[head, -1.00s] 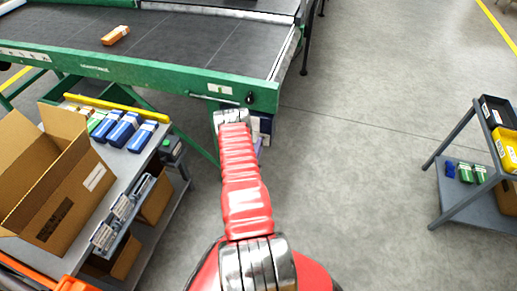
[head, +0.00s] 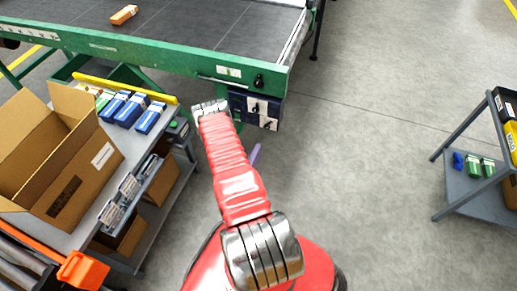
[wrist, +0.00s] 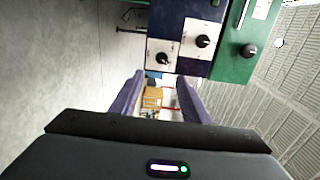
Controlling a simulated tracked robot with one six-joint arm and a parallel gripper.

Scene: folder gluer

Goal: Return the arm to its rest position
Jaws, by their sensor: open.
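My red arm reaches forward from the bottom of the head view, its far end in front of the green conveyor frame (head: 150,52). In the wrist view my gripper (wrist: 160,82) is open, its two purple fingers apart and nothing between them. In the head view the arm mostly hides the gripper; a purple finger shows just right of the arm. Beyond the fingers in the wrist view is a dark blue control box (wrist: 180,35) with white panels and black knobs; it also shows under the conveyor corner in the head view (head: 239,101).
An orange carton (head: 124,14) lies on the belt. On the left, a grey bench (head: 88,222) bears an open cardboard box (head: 85,178) and several blue cartons. A grey cart (head: 462,190) with bins stands at the right. The floor (head: 370,160) between is clear.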

